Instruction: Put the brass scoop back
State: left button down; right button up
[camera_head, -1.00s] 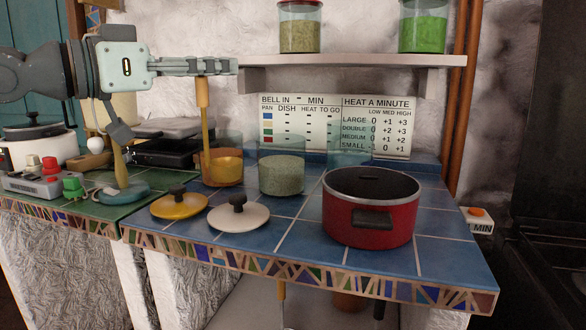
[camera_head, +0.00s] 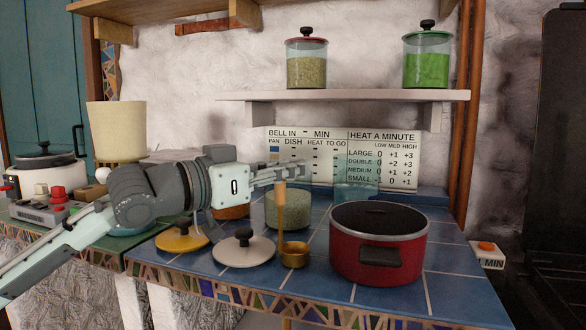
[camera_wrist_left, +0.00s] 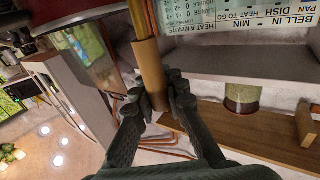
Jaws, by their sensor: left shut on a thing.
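The brass scoop has a small round brass bowl (camera_head: 294,256) and a tan handle (camera_head: 281,207). My left gripper (camera_head: 286,175) is shut on the handle top, and the scoop hangs upright, bowl down. The bowl is between the white lid and the red pot; whether it touches the counter I cannot tell. In the left wrist view the fingers (camera_wrist_left: 155,105) close around the tan handle (camera_wrist_left: 150,72). A glass of orange contents (camera_head: 232,211) is mostly hidden behind my left gripper. A glass of grey-green grains (camera_head: 288,212) stands behind the scoop. My right gripper is not in view.
The open red pot (camera_head: 378,255) stands right of the scoop. A white lid (camera_head: 243,252) and a yellow lid (camera_head: 181,240) lie on the blue tiles. A clear glass (camera_head: 356,192) stands behind. The shelf (camera_head: 345,97) above holds two lidded jars. The counter's front right is clear.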

pick_arm(q)
jog(key=c, duration=1.6)
grip_release()
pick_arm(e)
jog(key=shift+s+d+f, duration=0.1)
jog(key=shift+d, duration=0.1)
pick_arm(q)
jog(key=shift+o, duration=0.2)
jog(key=b+v, duration=0.1)
jog(key=v, duration=1.1)
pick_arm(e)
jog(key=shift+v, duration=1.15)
pick_arm(q)
jog(key=shift+r, duration=0.15)
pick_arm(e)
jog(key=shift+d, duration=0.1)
